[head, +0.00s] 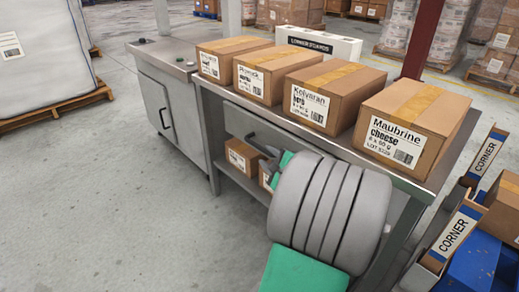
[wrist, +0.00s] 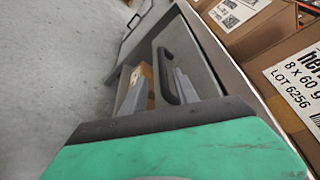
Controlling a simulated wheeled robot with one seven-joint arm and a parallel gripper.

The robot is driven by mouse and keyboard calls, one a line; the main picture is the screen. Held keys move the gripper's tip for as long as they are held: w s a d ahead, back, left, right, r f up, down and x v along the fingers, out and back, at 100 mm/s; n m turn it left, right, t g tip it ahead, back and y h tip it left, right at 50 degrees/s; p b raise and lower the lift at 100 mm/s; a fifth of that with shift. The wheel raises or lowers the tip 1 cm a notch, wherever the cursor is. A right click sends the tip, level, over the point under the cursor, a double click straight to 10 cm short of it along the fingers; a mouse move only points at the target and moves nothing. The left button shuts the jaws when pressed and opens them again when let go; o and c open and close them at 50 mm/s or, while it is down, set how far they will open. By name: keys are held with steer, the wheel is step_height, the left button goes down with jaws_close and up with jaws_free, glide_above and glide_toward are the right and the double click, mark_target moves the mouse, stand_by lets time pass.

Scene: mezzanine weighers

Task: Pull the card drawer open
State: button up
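The card drawer (wrist: 195,55) is a grey panel under the bench top, with a dark bar handle (wrist: 166,78) on its front. In the head view the drawer front (head: 240,108) looks flush with the bench, and part of it is hidden behind my arm. My gripper (wrist: 158,78) is open in the wrist view. Its two grey fingers are apart at the handle, which shows between them, closer to the right finger. I cannot tell whether either finger touches it. In the head view my arm hides most of the gripper.
Several labelled cartons (head: 325,92) stand on the bench top (head: 430,178). More cartons (head: 243,157) sit on the shelf below. A grey cabinet (head: 172,112) adjoins at the left.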

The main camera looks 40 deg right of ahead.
mark_target(260, 147)
steer(key=shift+w+d+f, duration=0.1)
steer(key=shift+w+d, duration=0.2)
steer(key=shift+d, duration=0.05)
steer(key=b+x, duration=0.2)
steer(key=x, duration=0.4)
steer(key=shift+a, duration=0.1)
steer(key=shift+w, duration=0.45)
jaws_close()
stand_by(0.5)
